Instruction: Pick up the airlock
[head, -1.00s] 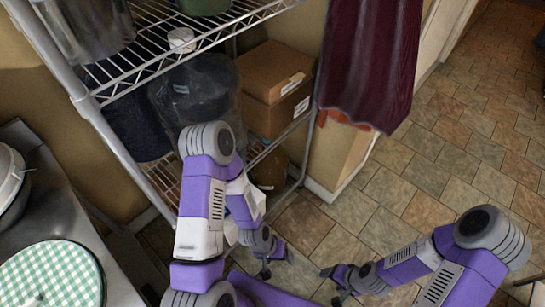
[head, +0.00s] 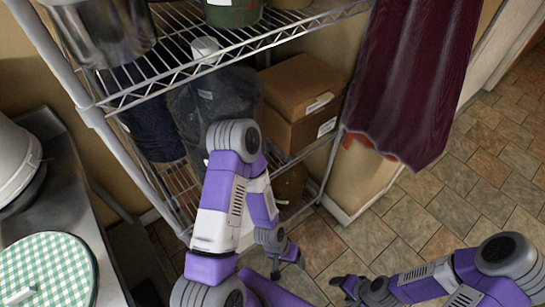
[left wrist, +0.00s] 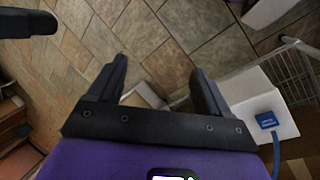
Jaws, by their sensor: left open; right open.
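I cannot make out an airlock in either view. My left gripper (head: 296,262) hangs low over the floor in front of the wire shelf, and its fingers are small and dark in the head view. In the left wrist view its two dark fingers (left wrist: 162,82) are spread apart with nothing between them, over floor tiles. My right gripper (head: 344,288) is at the lower middle of the head view, dark and small. It is open, and I see nothing held in it.
A wire shelf (head: 215,62) holds a green container (head: 233,12), a white round item (head: 205,47) and cardboard boxes (head: 303,88). A maroon cloth (head: 415,80) hangs at its right. A metal counter (head: 78,195) with a green checked round item (head: 45,272) stands left. Tiled floor (head: 440,205) is open at right.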

